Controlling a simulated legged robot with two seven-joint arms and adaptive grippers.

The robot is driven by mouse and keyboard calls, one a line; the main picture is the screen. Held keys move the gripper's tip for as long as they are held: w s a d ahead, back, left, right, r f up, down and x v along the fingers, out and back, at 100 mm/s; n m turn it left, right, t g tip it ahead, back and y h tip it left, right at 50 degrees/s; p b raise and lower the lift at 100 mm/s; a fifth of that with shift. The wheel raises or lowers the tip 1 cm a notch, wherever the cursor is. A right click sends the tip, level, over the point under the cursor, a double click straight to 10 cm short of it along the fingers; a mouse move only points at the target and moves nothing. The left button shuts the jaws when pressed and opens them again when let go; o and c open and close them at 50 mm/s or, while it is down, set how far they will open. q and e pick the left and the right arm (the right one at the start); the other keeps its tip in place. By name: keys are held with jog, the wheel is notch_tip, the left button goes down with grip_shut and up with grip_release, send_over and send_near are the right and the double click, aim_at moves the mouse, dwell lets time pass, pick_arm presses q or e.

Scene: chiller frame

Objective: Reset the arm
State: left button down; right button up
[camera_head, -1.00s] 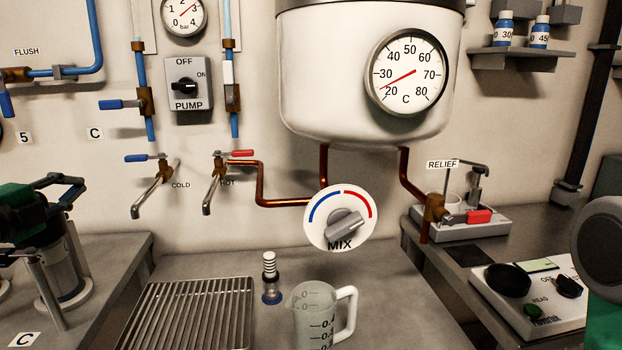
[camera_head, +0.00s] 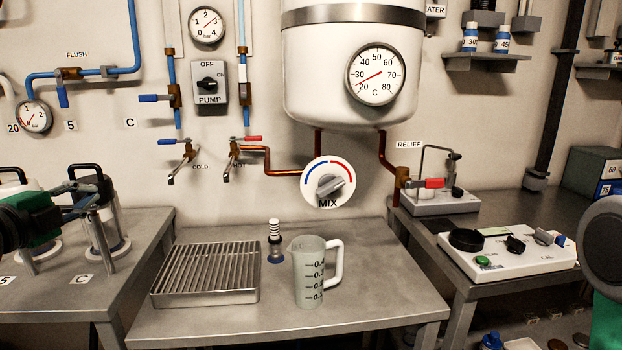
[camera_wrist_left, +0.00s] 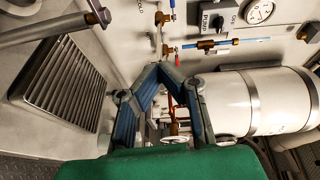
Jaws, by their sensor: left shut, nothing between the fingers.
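My left gripper (camera_head: 104,192) is at the left of the head view, in front of the canisters on the left bench. In the left wrist view its fingers (camera_wrist_left: 160,70) come together at the tips, with nothing held between them. My right gripper is not in view; only a green and grey part of my right arm shows at the right edge. The gripper is well apart from the measuring jug (camera_head: 309,272) and the wire rack (camera_head: 205,273) on the middle bench.
Canisters (camera_head: 102,218) stand close by the left gripper. A white tank (camera_head: 352,80), the mix dial (camera_head: 328,183) and the cold and hot taps are on the wall. A white instrument (camera_head: 508,252) is on the right bench. The middle bench's front is clear.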

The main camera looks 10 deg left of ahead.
pick_arm(q)
jog(key=s+d+f+n+g, duration=0.1)
jog(key=d+f+n+g, duration=0.15)
jog(key=f, duration=0.55)
jog(key=s+d+f+n+g+y+p, duration=0.1)
jog(key=s+d+f+n+g, duration=0.15)
jog(key=f, duration=0.65)
jog(key=d+f+n+g, duration=0.2)
jog(key=d+f+n, duration=0.1)
jog(key=f, duration=0.5)
jog(key=s+d+f+n+g, duration=0.3)
jog(key=s+d+f, duration=0.1)
jog(key=s, duration=0.4)
jog(key=s+d+f+n+g, duration=0.3)
jog(key=s+d+f, duration=0.1)
jog(key=s+f, duration=0.3)
jog(key=s+d+f+n+g, duration=0.2)
jog(key=s+f, duration=0.4)
jog(key=s, duration=0.3)
jog(key=d+g+p, duration=0.1)
jog(key=d, duration=0.1)
jog(key=shift+s+d+n+g+h, duration=0.2)
jog(key=shift+d+n+g+h, duration=0.1)
jog(key=shift+n+g, duration=0.1)
